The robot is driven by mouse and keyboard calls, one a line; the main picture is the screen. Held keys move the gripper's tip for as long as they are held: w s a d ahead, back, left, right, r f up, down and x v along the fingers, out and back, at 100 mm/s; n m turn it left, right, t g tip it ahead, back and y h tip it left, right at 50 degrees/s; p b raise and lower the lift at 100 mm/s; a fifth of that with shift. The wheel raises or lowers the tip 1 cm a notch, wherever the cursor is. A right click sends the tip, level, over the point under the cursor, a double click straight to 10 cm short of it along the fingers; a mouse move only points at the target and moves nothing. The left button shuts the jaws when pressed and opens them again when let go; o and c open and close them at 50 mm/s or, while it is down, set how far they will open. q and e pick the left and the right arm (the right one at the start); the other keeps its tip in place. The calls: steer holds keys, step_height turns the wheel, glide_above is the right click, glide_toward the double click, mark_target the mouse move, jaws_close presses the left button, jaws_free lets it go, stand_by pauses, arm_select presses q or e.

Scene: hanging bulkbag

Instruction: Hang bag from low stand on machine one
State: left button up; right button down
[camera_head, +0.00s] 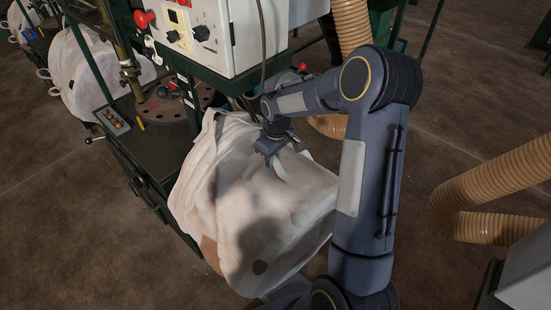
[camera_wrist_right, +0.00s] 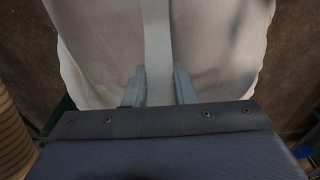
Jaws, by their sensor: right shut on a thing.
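A large off-white bag (camera_head: 250,205) stands tilted in front of my base, beside the machine (camera_head: 155,135) with the white control box. My right gripper (camera_head: 282,158) is at the bag's top side, shut on a pale strap of the bag. In the right wrist view the strap (camera_wrist_right: 158,45) runs between the two fingers (camera_wrist_right: 159,90), with the bag's cloth (camera_wrist_right: 95,45) behind it. I cannot tell whether any loop of this bag is on a machine hook. The low stand is not clearly visible beneath the bag. My left gripper is not in view.
The white control box (camera_head: 240,45) with a red knob overhangs close behind the bag. Other white bags (camera_head: 95,75) hang at the machine at the upper left. Ribbed tan hoses (camera_head: 490,185) lie at right. The brown floor (camera_head: 75,230) at lower left is clear.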

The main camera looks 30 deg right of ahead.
steer(key=shift+w+a+r, duration=0.1)
steer(key=shift+w+a, duration=0.1)
steer(key=shift+w, duration=0.45)
steer(key=shift+w+a+r, duration=0.1)
steer(key=shift+w+r, duration=0.05)
steer(key=shift+w, duration=0.1)
stand_by(0.4)
steer(key=shift+a+f+b, duration=0.1)
steer(key=shift+f+b, duration=0.9)
steer(key=shift+f, duration=0.25)
stand_by(0.5)
stand_by(0.4)
